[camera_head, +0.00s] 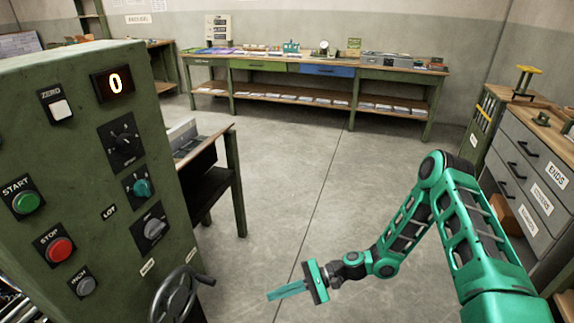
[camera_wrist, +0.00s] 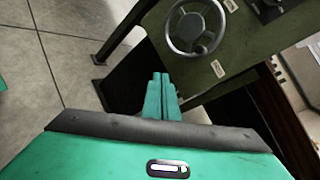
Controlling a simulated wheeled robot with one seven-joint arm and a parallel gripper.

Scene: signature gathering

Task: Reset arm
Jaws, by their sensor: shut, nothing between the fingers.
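My gripper (camera_head: 287,291) is at the lower middle of the head view, at the end of my green arm, over the bare floor. Its fingers point left toward the green machine cabinet (camera_head: 85,130) and stand apart from it. In the wrist view my gripper (camera_wrist: 161,80) is shut, with its two fingers side by side and nothing between them. The cabinet's handwheel (camera_head: 180,298) is left of my gripper; it also shows in the wrist view (camera_wrist: 196,27) beyond the fingertips.
A long workbench (camera_head: 390,75) stands at the back wall. A small table (camera_head: 215,152) is behind the cabinet. Grey drawers (camera_head: 525,160) stand at the right, beside my arm. The floor (camera_head: 290,170) between them is clear. The cabinet display reads 0.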

